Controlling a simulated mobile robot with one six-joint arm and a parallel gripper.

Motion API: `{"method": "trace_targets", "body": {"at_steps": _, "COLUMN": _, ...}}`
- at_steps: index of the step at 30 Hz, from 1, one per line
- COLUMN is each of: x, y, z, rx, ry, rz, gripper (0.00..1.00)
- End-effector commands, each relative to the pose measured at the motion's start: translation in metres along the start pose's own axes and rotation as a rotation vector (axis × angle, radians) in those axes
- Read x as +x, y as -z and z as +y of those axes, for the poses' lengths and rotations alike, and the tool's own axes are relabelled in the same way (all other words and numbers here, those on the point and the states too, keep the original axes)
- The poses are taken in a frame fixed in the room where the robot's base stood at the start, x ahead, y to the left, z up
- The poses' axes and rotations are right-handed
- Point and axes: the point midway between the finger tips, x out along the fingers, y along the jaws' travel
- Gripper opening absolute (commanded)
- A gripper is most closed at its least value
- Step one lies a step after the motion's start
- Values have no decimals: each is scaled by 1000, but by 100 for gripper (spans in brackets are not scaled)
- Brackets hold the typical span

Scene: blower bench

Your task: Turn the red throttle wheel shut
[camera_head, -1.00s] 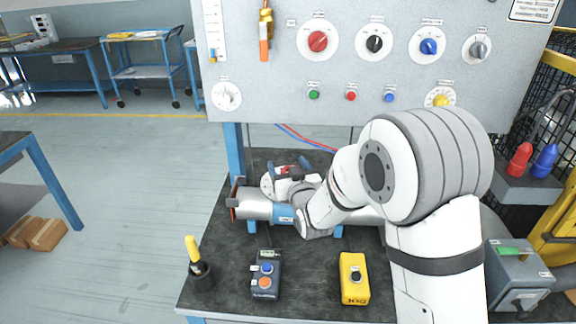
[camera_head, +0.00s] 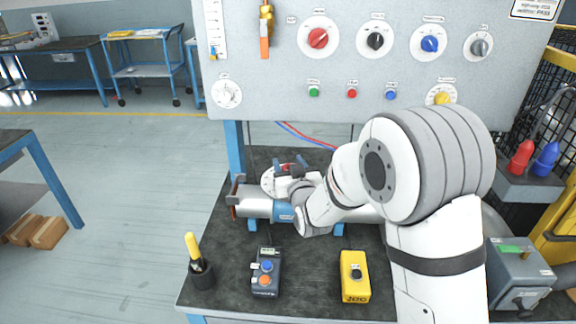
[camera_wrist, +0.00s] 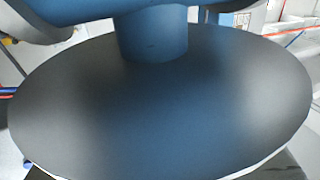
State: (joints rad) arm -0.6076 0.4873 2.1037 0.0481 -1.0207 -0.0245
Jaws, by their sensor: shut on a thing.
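My gripper (camera_head: 284,172) is at the pipe assembly on the bench in the head view, reaching in from the right. It is shut on the red throttle wheel (camera_head: 287,166), of which only a small red part shows between the jaws. The rest of the wheel is hidden by the gripper and wrist. A white round plate (camera_head: 267,182) shows just beside the jaws, above the silver pipe (camera_head: 253,208) with its blue section (camera_head: 284,212). In the wrist view a large dark disc (camera_wrist: 160,110) with a blue stem fills the picture; the wheel cannot be made out there.
A dark control box (camera_head: 266,272), a yellow box (camera_head: 354,276) and a cup with a yellow-handled tool (camera_head: 201,272) stand at the bench front. Behind is a grey panel (camera_head: 270,60) with several knobs. My arm covers the bench's right middle.

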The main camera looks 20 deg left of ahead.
Motion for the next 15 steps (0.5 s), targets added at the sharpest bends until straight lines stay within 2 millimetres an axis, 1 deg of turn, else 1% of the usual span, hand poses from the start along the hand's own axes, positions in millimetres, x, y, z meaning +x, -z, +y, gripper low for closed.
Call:
{"method": "trace_targets", "body": {"at_steps": 8, "x": 0, "y": -4, "z": 1, "rx": 1, "ry": -134, "rz": 3, "gripper": 27}}
{"method": "trace_targets", "body": {"at_steps": 15, "x": -1, "y": -2, "z": 5, "rx": 0, "ry": -343, "rz": 0, "gripper": 27}}
